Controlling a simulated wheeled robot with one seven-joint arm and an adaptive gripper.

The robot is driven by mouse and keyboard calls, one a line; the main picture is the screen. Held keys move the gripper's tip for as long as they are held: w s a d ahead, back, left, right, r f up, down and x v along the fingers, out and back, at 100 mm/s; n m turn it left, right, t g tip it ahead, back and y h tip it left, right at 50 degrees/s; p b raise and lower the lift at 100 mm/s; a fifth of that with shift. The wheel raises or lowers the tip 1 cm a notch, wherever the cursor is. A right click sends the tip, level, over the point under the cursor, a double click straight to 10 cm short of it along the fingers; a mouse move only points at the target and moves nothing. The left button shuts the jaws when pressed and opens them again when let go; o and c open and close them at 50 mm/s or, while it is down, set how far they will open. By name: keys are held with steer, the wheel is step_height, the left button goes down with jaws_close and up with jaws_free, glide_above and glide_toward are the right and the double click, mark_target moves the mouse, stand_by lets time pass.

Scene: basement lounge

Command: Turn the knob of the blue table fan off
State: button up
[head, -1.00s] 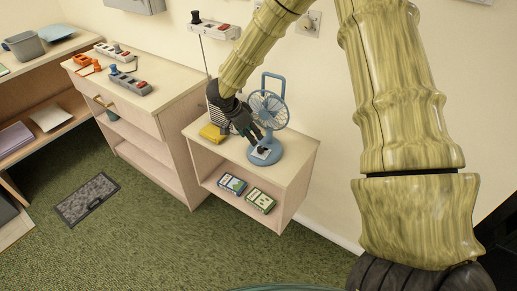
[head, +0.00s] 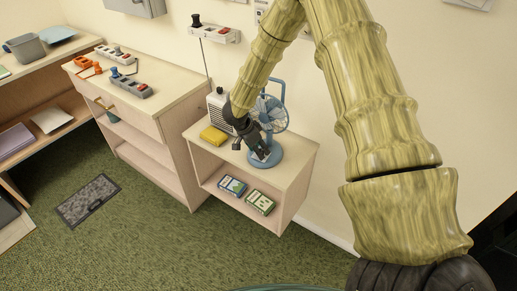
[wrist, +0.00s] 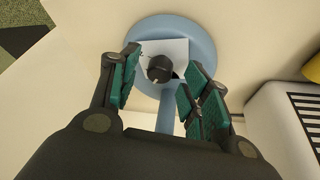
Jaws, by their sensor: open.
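The blue table fan (head: 279,106) stands on the low cabinet beside the wall. Its round blue base (head: 288,155) also fills the top of the wrist view (wrist: 204,42). A black knob (wrist: 159,68) sits on a white panel (wrist: 176,48) on the base. My gripper (head: 261,152) points down at the base from the left in the head view. In the wrist view my gripper (wrist: 163,64) is open, with its teal-padded fingers on either side of the knob and visible gaps to it. Whether the fingertips reach knob height is unclear.
A yellow item (head: 213,136) and a pale radio-like box (head: 217,102) stand left of the fan. Two small boxes, one blue (head: 232,186) and one green (head: 260,202), lie on the shelf below. A taller cabinet (head: 163,90) with power strips adjoins on the left.

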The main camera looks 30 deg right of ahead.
steer(key=shift+d+f, duration=0.1)
steer(key=shift+f, duration=0.15)
steer(key=c, duration=1)
steer(key=shift+c, duration=0.2)
steer(key=shift+s+r+n+p, duration=0.1)
steer(key=shift+n+p, duration=0.2)
steer(key=shift+p, duration=0.05)
steer(key=shift+n+t+p, duration=0.4)
steer(key=shift+n+p, duration=0.1)
steer(key=shift+p, duration=0.05)
steer(key=shift+s+r+n+t+p, duration=0.15)
steer(key=shift+n+t+p, duration=0.25)
steer(key=shift+n+p, duration=0.6)
steer(key=shift+f+n+t+y+p, duration=0.15)
steer(key=shift+n+t+p, duration=0.25)
steer(key=shift+n, duration=0.5)
steer(key=shift+f+n+t+y+p, duration=0.15)
steer(key=shift+n+p, duration=0.3)
steer(key=shift+n, duration=0.45)
steer(key=shift+d, duration=0.1)
